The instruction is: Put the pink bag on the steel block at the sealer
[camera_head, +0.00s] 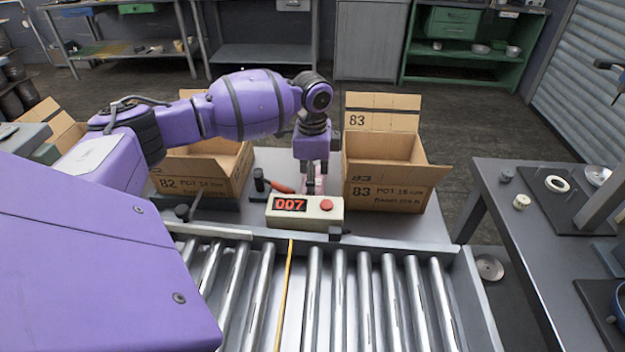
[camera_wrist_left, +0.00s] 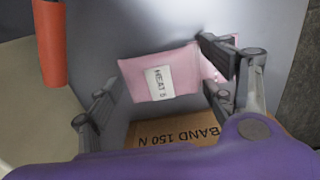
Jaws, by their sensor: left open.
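In the head view only a small pink part (camera_head: 318,187) shows behind the control box. My left gripper (camera_head: 311,188) points down there, behind the control box. In the wrist view its fingers (camera_wrist_left: 160,88) are open on either side of the bag, and the right finger covers part of it. I cannot tell whether they touch it. I cannot make out the steel block. My right gripper is not in view.
The cream control box (camera_head: 305,211) reads 007 and has a red button. A red handle (camera_head: 281,187) lies left of the gripper. Open cartons 82 (camera_head: 205,187) and 83 (camera_head: 385,193) flank it closely. A roller conveyor (camera_head: 340,290) is in front; a side table (camera_head: 530,240) stands right.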

